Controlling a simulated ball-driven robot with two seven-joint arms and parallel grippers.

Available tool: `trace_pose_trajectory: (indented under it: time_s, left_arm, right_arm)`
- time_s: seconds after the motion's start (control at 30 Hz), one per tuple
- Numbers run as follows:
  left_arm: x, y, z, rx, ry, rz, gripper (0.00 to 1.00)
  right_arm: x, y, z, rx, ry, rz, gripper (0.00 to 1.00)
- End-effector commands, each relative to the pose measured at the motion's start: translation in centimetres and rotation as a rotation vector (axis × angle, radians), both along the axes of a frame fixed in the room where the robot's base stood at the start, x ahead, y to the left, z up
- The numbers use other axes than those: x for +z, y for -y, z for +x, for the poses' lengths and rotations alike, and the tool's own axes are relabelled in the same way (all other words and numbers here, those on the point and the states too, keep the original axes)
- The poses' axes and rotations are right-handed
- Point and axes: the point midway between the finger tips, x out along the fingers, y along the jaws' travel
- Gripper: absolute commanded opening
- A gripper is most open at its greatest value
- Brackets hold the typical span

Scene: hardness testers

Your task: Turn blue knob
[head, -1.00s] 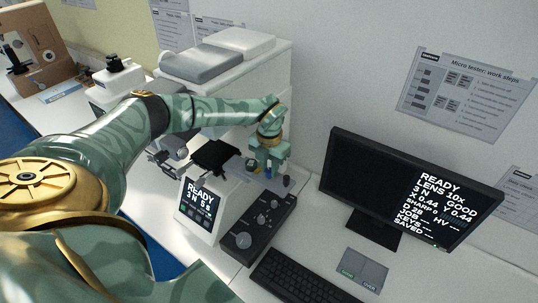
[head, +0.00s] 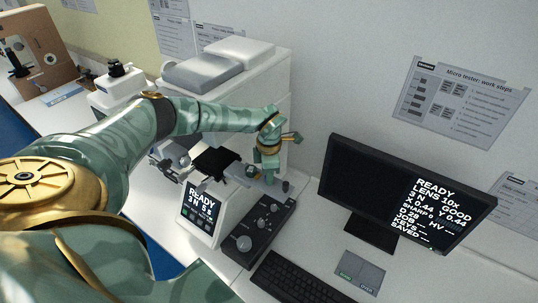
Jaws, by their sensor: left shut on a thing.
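My left arm reaches from the left across the tester to the back end of the black control panel (head: 262,226). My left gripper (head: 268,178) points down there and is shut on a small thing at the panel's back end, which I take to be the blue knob. The fingers hide the knob, so its colour and angle do not show. The white micro tester (head: 201,226) stands left of the panel, its small screen (head: 200,208) reading READY. My right gripper is not in view.
A monitor (head: 400,190) with white text stands to the right. A keyboard (head: 292,280) and a grey two-part pad (head: 359,271) lie in front of it. A dark upright knob (head: 286,186) stands close right of my gripper. Other grey knobs (head: 244,243) sit on the panel.

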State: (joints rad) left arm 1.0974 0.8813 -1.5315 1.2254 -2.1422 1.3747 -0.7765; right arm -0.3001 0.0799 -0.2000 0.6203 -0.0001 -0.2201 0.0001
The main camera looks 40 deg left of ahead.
Motion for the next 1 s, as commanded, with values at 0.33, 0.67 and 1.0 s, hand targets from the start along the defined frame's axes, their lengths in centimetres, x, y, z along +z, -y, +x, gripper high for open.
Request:
trace_pose_trajectory:
  time_s: [0.33,0.67,1.0]
  left_arm:
    - [0.22,0.05,0.21,-0.113,0.006,-0.001,0.01]
    - [0.20,0.05,0.21,-0.127,0.006,-0.001,0.01]
    - [0.14,0.04,0.14,-0.125,0.004,0.000,0.46]
  right_arm:
    - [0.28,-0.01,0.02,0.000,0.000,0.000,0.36]
    - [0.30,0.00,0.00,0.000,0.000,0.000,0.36]
    - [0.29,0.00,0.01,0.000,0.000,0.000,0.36]
